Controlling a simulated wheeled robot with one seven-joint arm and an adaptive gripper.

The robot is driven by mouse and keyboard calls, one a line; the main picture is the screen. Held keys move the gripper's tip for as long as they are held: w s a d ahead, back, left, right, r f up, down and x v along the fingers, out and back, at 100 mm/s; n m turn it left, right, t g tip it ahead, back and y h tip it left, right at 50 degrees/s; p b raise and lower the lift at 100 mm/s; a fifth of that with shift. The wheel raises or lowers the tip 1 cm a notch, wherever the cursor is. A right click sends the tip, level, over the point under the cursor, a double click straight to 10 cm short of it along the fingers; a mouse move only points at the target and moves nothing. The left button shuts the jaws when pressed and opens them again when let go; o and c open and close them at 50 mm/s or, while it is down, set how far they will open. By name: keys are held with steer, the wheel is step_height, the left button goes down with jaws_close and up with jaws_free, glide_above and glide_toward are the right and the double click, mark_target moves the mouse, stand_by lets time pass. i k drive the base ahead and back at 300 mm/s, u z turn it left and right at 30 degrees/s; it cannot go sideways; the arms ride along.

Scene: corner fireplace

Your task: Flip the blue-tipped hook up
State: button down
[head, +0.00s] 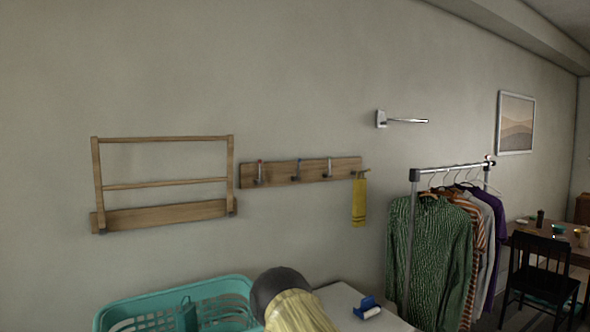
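A wooden hook rail (312,172) is fixed to the wall near the middle of the head view. It carries several small metal hooks. The leftmost hook (259,173) has a red tip. The second hook (297,170) seems to have a dark, bluish tip, but it is too small to be sure. The third hook (328,169) has a grey-looking tip. The hook at the right end (363,171) sticks out from the rail, with a yellow towel (359,201) hanging there. Whether each hook is folded up or down is hard to tell. My gripper is not in view.
A wooden wall rack (164,215) hangs to the left and a metal wall arm (403,120) to the upper right. Below are a teal laundry basket (140,304) and a pale surface with a blue item (367,306). A clothes rail (450,170) stands right.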

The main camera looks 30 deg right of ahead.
mark_target(300, 160)
steer(key=z, duration=0.45)
steer(key=i, duration=0.6)
steer(key=z, duration=0.25)
